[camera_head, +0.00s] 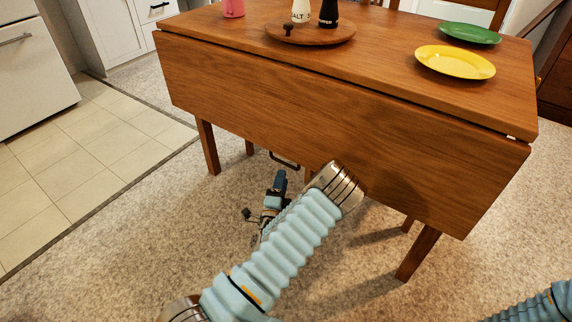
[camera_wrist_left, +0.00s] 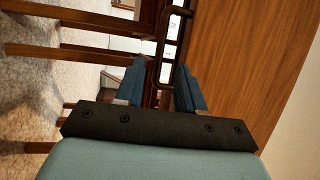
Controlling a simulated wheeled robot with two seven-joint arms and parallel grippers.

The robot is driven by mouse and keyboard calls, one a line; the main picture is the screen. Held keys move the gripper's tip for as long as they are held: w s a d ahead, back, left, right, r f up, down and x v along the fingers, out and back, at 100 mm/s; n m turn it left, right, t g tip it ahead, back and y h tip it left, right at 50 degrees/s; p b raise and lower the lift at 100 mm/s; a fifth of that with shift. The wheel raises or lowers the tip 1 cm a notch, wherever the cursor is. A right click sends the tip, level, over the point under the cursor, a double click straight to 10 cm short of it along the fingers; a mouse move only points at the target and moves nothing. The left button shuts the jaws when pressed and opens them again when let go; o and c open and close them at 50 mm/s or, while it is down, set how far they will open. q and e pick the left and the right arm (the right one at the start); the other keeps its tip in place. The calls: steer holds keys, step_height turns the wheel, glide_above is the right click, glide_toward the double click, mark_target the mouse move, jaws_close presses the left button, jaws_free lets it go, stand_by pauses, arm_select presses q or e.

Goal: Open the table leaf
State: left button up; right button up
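The brown wooden table's front leaf (camera_head: 330,120) hangs down from the tabletop (camera_head: 400,55). A dark handle (camera_head: 285,162) sticks out at the leaf's lower edge. My left gripper (camera_head: 279,180) is low in front of the table, just below the handle. In the left wrist view its two blue fingers (camera_wrist_left: 160,75) are apart with nothing held between them. The handle (camera_wrist_left: 170,12) shows just beyond the fingertips, and the leaf (camera_wrist_left: 235,60) fills the right side. My right gripper is out of view.
A yellow plate (camera_head: 455,62), a green plate (camera_head: 470,34), a pink object (camera_head: 233,8) and a round wooden tray (camera_head: 325,36) with shakers stand on the tabletop. Table legs (camera_head: 208,147) stand behind the leaf. Carpet (camera_head: 130,235) is clear at the left.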

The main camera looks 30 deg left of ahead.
mark_target(286, 163)
arm_select(q)
steer(key=x, duration=0.7)
steer(key=shift+w+a, duration=0.1)
steer(key=shift+f, duration=0.1)
jaws_close()
